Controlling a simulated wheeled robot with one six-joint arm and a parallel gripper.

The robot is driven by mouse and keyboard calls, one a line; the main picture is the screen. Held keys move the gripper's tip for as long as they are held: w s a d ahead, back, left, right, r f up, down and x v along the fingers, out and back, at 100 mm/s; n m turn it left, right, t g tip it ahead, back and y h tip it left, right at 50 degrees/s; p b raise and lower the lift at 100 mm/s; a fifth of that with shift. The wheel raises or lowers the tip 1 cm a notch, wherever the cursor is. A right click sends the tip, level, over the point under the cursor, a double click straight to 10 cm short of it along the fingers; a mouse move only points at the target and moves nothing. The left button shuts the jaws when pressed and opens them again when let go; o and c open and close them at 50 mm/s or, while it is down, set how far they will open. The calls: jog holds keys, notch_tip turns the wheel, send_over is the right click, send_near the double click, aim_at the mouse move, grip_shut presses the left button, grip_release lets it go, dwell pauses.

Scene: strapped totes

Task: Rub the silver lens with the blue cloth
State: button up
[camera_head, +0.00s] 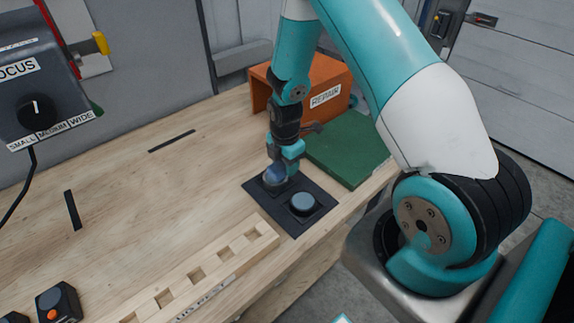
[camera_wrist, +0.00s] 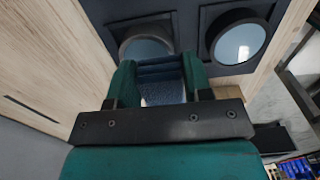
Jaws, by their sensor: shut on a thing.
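My gripper (camera_head: 276,170) points down over the far end of a dark mat (camera_head: 262,202). It is shut on a folded blue cloth (camera_wrist: 162,82), which shows between its green fingers in the wrist view. One round lens (camera_wrist: 146,48) in a dark ring lies right by the cloth and is partly hidden by the gripper. I cannot tell whether the cloth touches its face. A second round lens (camera_head: 303,202) sits uncovered on the near part of the mat; it also shows in the wrist view (camera_wrist: 240,44).
A green board (camera_head: 345,148) and an orange bin (camera_head: 327,90) marked REPAIR stand behind the mat. A wooden slotted rack (camera_head: 205,272) lies in front. A grey focus box (camera_head: 33,92) is at the left. The table's middle left is mostly clear.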

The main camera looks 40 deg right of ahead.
jog(key=shift+w+r+p, duration=0.1)
jog(key=shift+r+p, duration=1.5)
jog(key=shift+r, duration=0.9)
